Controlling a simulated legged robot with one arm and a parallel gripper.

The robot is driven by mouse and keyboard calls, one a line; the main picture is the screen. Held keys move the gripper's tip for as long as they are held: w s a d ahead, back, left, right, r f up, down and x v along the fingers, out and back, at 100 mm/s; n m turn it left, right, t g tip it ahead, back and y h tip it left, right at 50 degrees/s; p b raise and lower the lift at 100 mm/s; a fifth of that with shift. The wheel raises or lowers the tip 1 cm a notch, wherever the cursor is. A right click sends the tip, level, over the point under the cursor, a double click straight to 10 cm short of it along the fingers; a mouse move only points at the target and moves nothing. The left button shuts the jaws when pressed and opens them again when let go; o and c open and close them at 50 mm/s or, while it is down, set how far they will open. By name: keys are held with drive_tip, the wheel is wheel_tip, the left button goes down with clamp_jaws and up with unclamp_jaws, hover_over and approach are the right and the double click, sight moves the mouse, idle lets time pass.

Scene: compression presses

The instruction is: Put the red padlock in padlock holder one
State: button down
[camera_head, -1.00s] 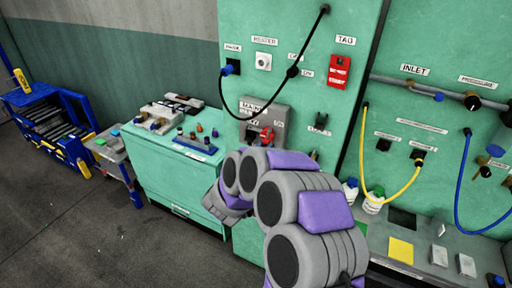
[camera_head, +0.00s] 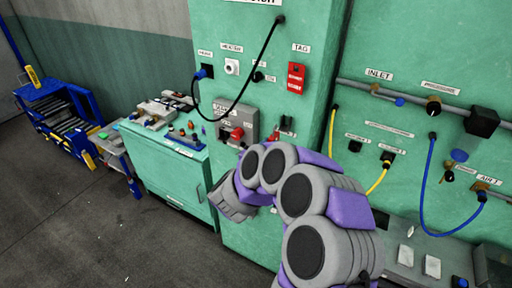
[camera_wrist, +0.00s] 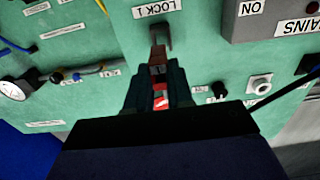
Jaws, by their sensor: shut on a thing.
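The red padlock (camera_wrist: 158,72) is between the dark fingers of my gripper (camera_wrist: 157,82) in the wrist view. A grey U-shaped loop, which looks like its shackle, sticks out beyond the fingertips, just below the LOCK 1 label (camera_wrist: 155,9). The fingers are shut on the padlock's body in front of the green panel. I cannot tell whether the loop touches the panel or a holder. In the head view, padlock holder one (camera_head: 287,122) is a small dark fitting on the panel right of the mains box. My arm hides most of the gripper there.
The grey mains box (camera_head: 229,117) with a red switch is close left of the holder. A black cable (camera_head: 257,72) hangs above it. Yellow and blue hoses hang at the right. A green bench (camera_head: 165,170) with parts stands at the left.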

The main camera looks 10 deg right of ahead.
sight(274, 136)
drive_tip(key=shift+w+d+p, duration=0.25)
drive_tip(key=shift+w+d, duration=0.05)
drive_tip(key=shift+w, duration=0.5)
drive_tip(key=shift+w+d+p, duration=0.25)
drive_tip(key=shift+w+d, duration=0.05)
drive_tip(key=shift+w, duration=0.45)
drive_tip(key=shift+w+d+p, duration=0.25)
drive_tip(key=shift+w+d, duration=0.05)
drive_tip(key=shift+w, duration=0.5)
drive_tip(key=shift+s+d, duration=0.1)
drive_tip(key=shift+d, duration=1)
drive_tip(key=shift+s+a+r, duration=0.15)
drive_tip(key=shift+s+a, duration=0.1)
drive_tip(key=shift+a, duration=0.1)
drive_tip(key=shift+w+a, duration=0.25)
